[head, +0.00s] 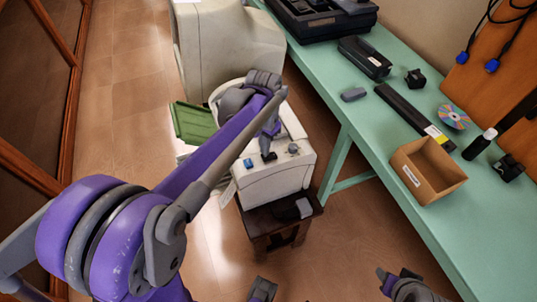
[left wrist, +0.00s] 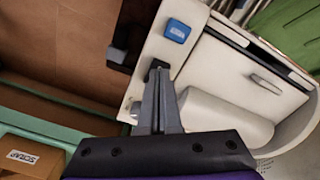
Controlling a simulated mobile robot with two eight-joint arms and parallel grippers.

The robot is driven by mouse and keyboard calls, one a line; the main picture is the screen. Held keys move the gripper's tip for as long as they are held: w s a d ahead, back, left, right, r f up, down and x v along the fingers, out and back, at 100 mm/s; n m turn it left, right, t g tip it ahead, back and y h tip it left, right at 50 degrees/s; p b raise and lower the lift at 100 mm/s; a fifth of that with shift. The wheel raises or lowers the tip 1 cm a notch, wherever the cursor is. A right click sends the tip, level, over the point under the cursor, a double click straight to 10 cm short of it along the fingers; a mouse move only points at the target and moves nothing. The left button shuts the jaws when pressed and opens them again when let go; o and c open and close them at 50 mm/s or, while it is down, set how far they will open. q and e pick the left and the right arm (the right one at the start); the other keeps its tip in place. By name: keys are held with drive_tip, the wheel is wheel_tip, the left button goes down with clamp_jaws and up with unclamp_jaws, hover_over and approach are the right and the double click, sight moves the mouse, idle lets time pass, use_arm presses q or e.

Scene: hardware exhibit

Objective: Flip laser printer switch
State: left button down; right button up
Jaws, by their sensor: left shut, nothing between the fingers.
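The laser printer (head: 277,185) is a pale, boxy machine with a green tray (head: 193,122) at its left. Its near top panel carries a blue button (head: 248,163), a small black switch (left wrist: 159,64) and a grey knob (head: 293,149). My left gripper (head: 268,154) points down at the panel between button and knob. In the left wrist view its fingers are together and empty, with the tips at the black switch, partly covering it. I cannot tell whether they touch. The blue button (left wrist: 177,30) is just beyond the tips. My right arm shows only in part at the bottom edge.
A dark wooden stand (head: 262,222) is at the printer's near side. A green bench (head: 370,140) runs along the right with a cardboard box (head: 428,170), a disc (head: 454,116) and dark devices. A large beige machine (head: 230,40) stands behind. The wooden floor at left is clear.

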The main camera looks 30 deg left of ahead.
use_arm(q)
drive_tip(key=shift+f+b, duration=0.6)
drive_tip(key=shift+f, duration=0.35)
idle(0.8)
drive_tip(key=shift+r, duration=0.1)
drive_tip(key=shift+r+p, duration=2.6)
drive_tip(key=shift+r, duration=0.85)
drive_tip(key=shift+s, duration=0.1)
drive_tip(key=s+d+n+t+p, duration=0.1)
drive_tip(key=s+d+t, duration=0.1)
drive_tip(key=s, duration=0.5)
drive_tip(key=s+d+n+t+p, duration=0.1)
drive_tip(key=s+d+t, duration=0.2)
drive_tip(key=s, duration=0.5)
drive_tip(key=shift+s+d+f, duration=0.2)
drive_tip(key=shift+d+f, duration=0.1)
drive_tip(key=shift+d, duration=0.6)
drive_tip(key=shift+w, duration=0.1)
